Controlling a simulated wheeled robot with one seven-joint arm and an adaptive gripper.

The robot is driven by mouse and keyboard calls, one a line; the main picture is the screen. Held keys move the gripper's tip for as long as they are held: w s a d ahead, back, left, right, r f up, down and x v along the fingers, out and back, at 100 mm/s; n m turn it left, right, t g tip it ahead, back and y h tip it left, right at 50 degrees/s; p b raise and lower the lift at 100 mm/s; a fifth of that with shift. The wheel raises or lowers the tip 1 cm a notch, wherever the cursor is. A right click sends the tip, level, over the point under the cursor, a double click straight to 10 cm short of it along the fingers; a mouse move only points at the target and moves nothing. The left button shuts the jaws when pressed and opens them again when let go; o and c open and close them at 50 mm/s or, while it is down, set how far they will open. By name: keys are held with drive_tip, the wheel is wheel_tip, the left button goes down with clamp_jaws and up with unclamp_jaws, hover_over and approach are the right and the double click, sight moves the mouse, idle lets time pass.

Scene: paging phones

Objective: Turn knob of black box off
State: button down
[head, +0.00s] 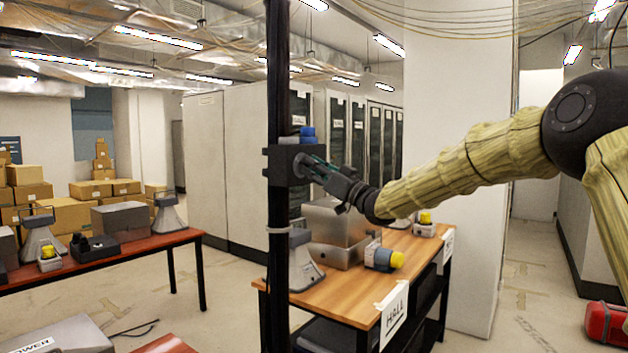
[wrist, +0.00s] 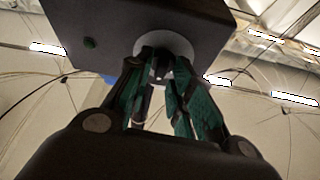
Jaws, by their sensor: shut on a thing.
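The black box (head: 281,165) is fixed to a black upright pole at about the middle of the head view. In the wrist view the box (wrist: 115,22) fills the top, with a small green spot (wrist: 89,43) on its face. A pale round disc (wrist: 168,42) sits on that face, with the knob (wrist: 158,72) in front of it, mostly hidden between the fingers. My gripper (head: 316,167) reaches the box from the right. Its green-padded fingers (wrist: 160,75) are shut on the knob. Which way the knob points cannot be told.
A blue part (head: 307,134) sits on top of the box. The black pole (head: 278,80) runs from floor to ceiling. Below my arm is a wooden table (head: 345,302) with grey devices and a yellow-capped one (head: 384,258). A red table (head: 130,258) stands at the left.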

drive_tip(key=shift+r+n+g+y+b, duration=0.1)
drive_tip(key=shift+n+g+y+b, duration=0.3)
drive_tip(key=shift+n+g+b, duration=1.3)
drive_tip(key=shift+r+n+g+y+b, duration=0.1)
drive_tip(key=shift+n+g+y, duration=0.35)
drive_tip(key=shift+n, duration=2.6)
drive_tip(key=shift+r+n+g+y+b, duration=0.1)
drive_tip(key=shift+n+g+y+b, duration=0.25)
drive_tip(key=shift+n+g+b, duration=1.35)
drive_tip(key=shift+n+t+p, duration=0.45)
drive_tip(key=shift+n+p, duration=0.35)
drive_tip(key=shift+n, duration=0.05)
drive_tip(key=c, duration=1.6)
unclamp_jaws()
drive_tip(key=shift+c, duration=0.2)
drive_tip(key=shift+o, duration=0.6)
drive_tip(key=shift+w+a+f, duration=0.1)
drive_tip(key=shift+f, duration=0.1)
drive_tip(key=v, duration=1.2)
